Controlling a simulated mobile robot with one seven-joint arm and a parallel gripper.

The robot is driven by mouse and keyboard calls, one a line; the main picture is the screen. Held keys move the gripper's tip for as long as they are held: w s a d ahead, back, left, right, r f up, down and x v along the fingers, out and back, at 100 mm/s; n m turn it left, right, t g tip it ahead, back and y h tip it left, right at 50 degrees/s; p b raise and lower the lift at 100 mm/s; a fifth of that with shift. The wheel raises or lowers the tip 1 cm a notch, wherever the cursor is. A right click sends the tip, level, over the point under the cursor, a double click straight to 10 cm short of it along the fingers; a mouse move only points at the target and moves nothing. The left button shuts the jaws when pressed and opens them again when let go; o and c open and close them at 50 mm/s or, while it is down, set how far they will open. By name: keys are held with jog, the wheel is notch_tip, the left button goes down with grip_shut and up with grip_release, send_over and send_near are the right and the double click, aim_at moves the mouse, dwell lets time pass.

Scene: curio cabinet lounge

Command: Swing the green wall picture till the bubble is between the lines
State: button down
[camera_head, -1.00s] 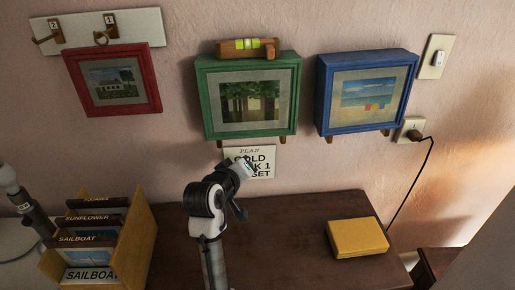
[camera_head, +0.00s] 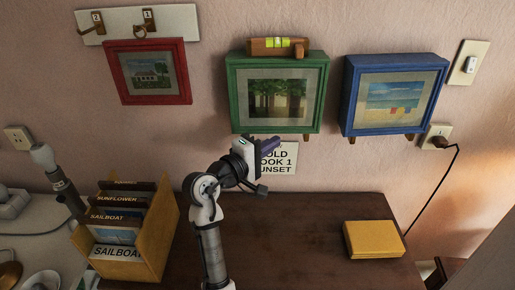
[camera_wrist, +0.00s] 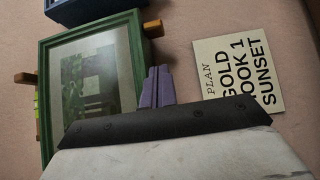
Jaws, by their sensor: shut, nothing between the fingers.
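The green picture (camera_head: 233,92) hangs on the wall between a red and a blue one and looks close to level. A wooden spirit level (camera_head: 315,48) with a yellow-green vial (camera_head: 278,43) sits on its top edge; the bubble is too small to place against the lines. My gripper (camera_head: 270,145) is just below the picture's lower edge, in front of the wall card. In the wrist view its purple fingers (camera_wrist: 157,84) are shut and empty, beside the green frame (camera_wrist: 141,45); I cannot tell whether they touch it.
The red picture (camera_head: 183,72) hangs left, under a hook board (camera_head: 140,24). The blue picture (camera_head: 347,98) hangs close on the right. The plan card (camera_head: 281,158) is below the green frame. A card box (camera_head: 157,232) and yellow box (camera_head: 374,240) stand on the brown cabinet top (camera_head: 300,255).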

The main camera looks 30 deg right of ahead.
aim_at(304, 136)
jog(key=shift+s+d+p, duration=0.25)
jog(key=shift+d+p, duration=0.05)
jog(key=shift+d, duration=0.65)
jog(key=shift+s+d+p, duration=0.25)
jog(key=shift+d, duration=0.65)
jog(key=shift+s+d+p, duration=0.25)
jog(key=shift+d+p, duration=0.05)
jog(key=shift+d, duration=0.65)
jog(key=shift+s+d+r, duration=0.15)
jog(key=shift+s+d, duration=0.25)
jog(key=shift+d, duration=0.2)
jog(key=shift+w, duration=0.1)
